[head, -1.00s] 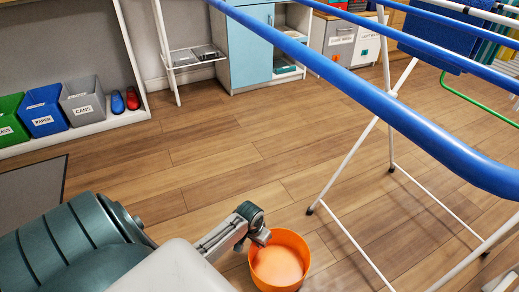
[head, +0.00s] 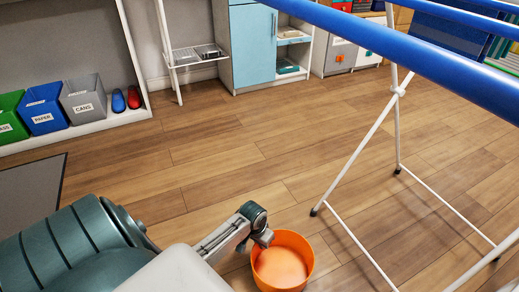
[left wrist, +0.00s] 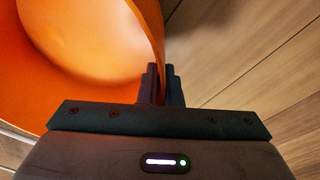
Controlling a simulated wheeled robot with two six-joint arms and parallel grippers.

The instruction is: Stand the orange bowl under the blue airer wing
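The orange bowl (head: 284,266) is upright at the bottom middle of the head view, over the wood floor. I cannot tell whether its base touches the floor. My left gripper (head: 264,238) is at its far left rim. In the left wrist view the fingers (left wrist: 161,82) are shut on the wall of the bowl (left wrist: 85,40), one on each side. The blue airer wing (head: 420,57) crosses the upper right of the head view, well above the floor. The bowl is to the left of the airer's white legs (head: 352,163). My right gripper is not in view.
Labelled bins (head: 84,99) sit on a low shelf at left. A blue-door cabinet (head: 252,45) stands at the back. The middle floor (head: 190,160) is clear, with a grey mat (head: 32,190) at left.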

